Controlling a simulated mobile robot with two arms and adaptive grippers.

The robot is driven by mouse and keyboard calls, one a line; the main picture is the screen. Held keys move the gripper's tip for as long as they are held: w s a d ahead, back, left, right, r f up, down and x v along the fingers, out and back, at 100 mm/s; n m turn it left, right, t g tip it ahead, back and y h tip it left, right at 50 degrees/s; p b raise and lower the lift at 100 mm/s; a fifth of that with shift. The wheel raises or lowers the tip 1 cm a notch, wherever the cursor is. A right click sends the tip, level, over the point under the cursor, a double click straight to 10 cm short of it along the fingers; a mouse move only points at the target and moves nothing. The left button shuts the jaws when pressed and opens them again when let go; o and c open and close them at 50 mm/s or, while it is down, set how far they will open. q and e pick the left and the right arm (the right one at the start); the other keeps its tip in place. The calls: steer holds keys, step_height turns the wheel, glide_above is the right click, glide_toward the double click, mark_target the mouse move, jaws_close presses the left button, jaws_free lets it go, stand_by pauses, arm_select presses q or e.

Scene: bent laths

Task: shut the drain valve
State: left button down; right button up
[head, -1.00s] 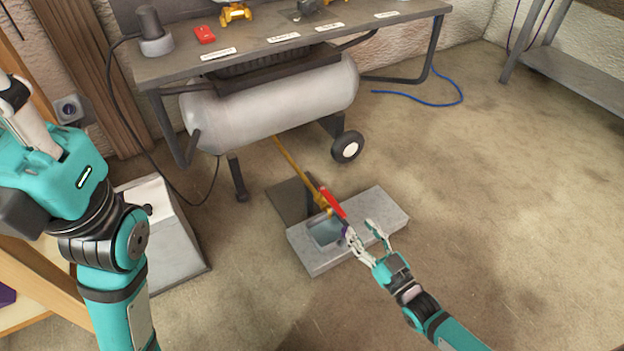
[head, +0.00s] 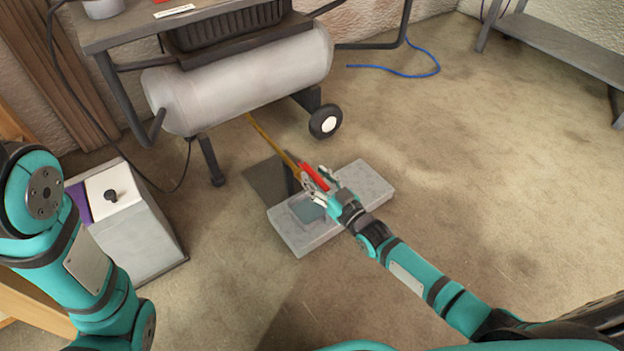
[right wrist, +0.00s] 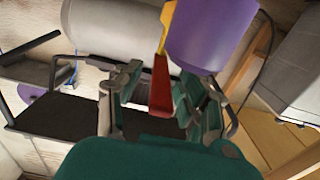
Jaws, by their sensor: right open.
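The drain valve's red lever (head: 315,177) is at the lower end of a thin brass pipe (head: 270,138) coming from under the grey tank (head: 240,78). The lever looks roughly in line with the pipe. My right gripper (head: 322,186) is open at the lever. In the right wrist view the red lever (right wrist: 160,86) shows between the open fingers (right wrist: 155,100); I cannot tell whether they touch it. A purple part (right wrist: 210,35) is beside the lever there. The valve body is mostly hidden by the gripper in the head view. My left gripper is out of view.
A grey slab (head: 362,185) with a recess lies on the floor under the valve. A tank wheel (head: 325,121) is close behind. A grey box with a black knob (head: 135,225) stands left. A blue hose (head: 410,75) lies at the back. The floor to the right is open.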

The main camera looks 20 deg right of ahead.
steer(key=shift+b+x, duration=0.35)
steer(key=shift+x, duration=0.8)
jaws_close()
